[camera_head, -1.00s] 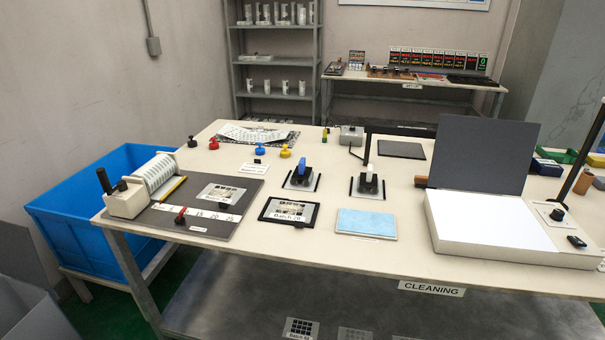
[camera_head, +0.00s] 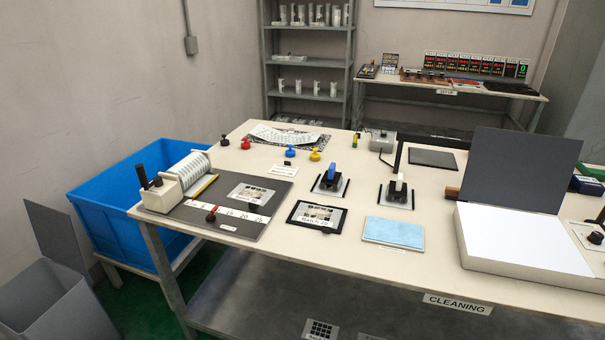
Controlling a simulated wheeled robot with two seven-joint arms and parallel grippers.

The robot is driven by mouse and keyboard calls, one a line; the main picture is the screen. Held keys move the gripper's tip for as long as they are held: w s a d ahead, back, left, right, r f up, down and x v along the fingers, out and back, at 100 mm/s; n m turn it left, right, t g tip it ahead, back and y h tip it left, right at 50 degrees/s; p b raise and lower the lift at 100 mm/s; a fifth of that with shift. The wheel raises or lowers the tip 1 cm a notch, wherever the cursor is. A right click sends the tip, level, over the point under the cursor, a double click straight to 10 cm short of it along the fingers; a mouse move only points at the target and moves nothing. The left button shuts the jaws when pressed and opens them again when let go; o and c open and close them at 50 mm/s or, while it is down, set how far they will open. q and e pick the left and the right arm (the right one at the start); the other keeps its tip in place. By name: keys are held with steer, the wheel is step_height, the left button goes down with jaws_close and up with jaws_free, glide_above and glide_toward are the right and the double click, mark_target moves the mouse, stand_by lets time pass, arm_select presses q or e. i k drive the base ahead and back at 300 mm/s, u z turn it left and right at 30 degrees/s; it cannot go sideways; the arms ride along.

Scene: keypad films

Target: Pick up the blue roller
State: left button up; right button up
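The blue roller (camera_head: 329,172) sits upright in a small stand (camera_head: 329,187) near the middle of the table (camera_head: 270,263). Neither of my grippers is in the head view, and nothing is touching the blue roller.
A film in a black frame (camera_head: 316,217) and a light blue pad (camera_head: 394,233) lie in front of the rollers. A dark cutting board (camera_head: 228,218) is at left, a white light box (camera_head: 517,239) with a raised dark lid at right. A blue bin (camera_head: 110,205) stands left of the table.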

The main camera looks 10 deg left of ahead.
mark_target(331, 176)
steer(key=u, duration=1.65)
steer(key=i, duration=1.1)
steer(key=z, duration=2.95)
